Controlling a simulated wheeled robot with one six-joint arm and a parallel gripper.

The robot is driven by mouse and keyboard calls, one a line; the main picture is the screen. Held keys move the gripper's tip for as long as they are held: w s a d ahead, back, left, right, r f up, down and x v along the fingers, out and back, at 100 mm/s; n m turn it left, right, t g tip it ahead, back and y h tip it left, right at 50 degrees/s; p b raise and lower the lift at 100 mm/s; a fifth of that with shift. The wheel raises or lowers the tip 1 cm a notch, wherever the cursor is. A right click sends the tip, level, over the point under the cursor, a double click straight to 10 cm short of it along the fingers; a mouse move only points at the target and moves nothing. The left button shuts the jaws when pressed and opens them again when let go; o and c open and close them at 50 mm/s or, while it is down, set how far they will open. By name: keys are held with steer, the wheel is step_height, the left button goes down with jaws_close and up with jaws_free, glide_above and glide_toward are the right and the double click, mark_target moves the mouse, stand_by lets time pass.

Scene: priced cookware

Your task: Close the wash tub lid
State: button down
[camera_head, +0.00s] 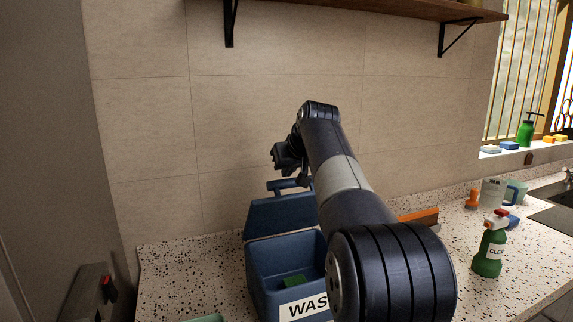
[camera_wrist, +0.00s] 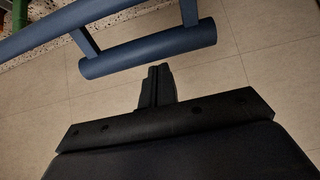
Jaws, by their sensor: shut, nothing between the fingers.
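The blue wash tub (camera_head: 262,275) stands on the speckled counter, its front label partly hidden by my arm. Its lid (camera_head: 270,215) is open, tilted up at the back, with a bar handle (camera_head: 284,186) along its top edge. A green item (camera_head: 293,282) lies inside the tub. My gripper (camera_head: 277,158) is above the lid handle, near the wall, and looks apart from it. In the wrist view, my gripper (camera_wrist: 158,72) is shut and empty, with its tips just below the blue handle (camera_wrist: 150,48).
A green spray bottle (camera_head: 490,245) stands right of the tub. An orange-edged item (camera_head: 419,216) lies behind my arm. Cups (camera_head: 492,192) and a sink (camera_head: 552,212) are farther right. The tiled wall (camera_head: 235,125) is close behind; a shelf (camera_head: 350,8) hangs above.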

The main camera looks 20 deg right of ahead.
steer(key=shift+s+f, duration=0.15)
steer(key=shift+s, duration=0.2)
steer(key=shift+f+b, duration=0.15)
steer(key=shift+b, duration=0.15)
steer(key=s+f+t+b, duration=0.2)
steer(key=s+f+b, duration=0.2)
steer(key=b, duration=0.7)
steer(key=s+f+t+b, duration=0.3)
steer(key=s+f+b, duration=0.2)
steer(key=b, duration=0.7)
steer(key=s+f+t+b, duration=0.2)
steer(key=s+f+b, duration=0.3)
steer(key=b, duration=0.6)
steer(key=shift+s+t+b, duration=0.1)
steer(key=shift+t+b, duration=0.2)
steer(key=shift+b, duration=0.05)
steer(key=shift+r, duration=0.1)
